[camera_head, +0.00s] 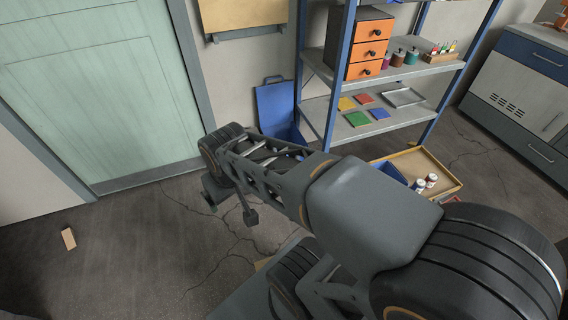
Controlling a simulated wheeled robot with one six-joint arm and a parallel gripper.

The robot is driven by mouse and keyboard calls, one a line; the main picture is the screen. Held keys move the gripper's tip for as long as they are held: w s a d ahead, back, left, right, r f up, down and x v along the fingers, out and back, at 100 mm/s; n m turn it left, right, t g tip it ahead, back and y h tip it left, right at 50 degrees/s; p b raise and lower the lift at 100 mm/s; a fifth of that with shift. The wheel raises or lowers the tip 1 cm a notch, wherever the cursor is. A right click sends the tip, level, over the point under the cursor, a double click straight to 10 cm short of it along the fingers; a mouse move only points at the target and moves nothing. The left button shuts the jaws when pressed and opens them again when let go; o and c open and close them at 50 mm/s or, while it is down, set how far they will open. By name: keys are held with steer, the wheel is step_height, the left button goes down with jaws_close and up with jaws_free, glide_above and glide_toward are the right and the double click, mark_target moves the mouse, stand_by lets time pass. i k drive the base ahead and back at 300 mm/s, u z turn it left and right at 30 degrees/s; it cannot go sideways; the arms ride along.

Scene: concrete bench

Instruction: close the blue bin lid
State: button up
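The blue bin (289,133) stands on the floor between the green door and the shelf rack. Its lid (274,104) stands up as a flat blue panel, raised open, with a small handle at its top edge. My arm hides most of the lower bin. My gripper (232,205) hangs at the far end of my arm, in front of the bin and to its lower left in the picture. It appears apart from the lid. Its fingertips are too unclear to tell whether they are open or shut. I see nothing held.
A blue-framed shelf rack (409,79) with orange drawers (369,50) stands just right of the bin. A wooden tray (431,168) with small bottles is at right, partly behind my arm. A small wooden block (69,239) lies on the floor at left. Floor before the door is mostly clear.

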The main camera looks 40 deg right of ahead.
mark_target(275, 102)
steer(key=z, duration=0.2)
steer(key=i, duration=0.3)
steer(key=z, duration=0.75)
steer(key=i, duration=1.3)
steer(key=u, duration=0.3)
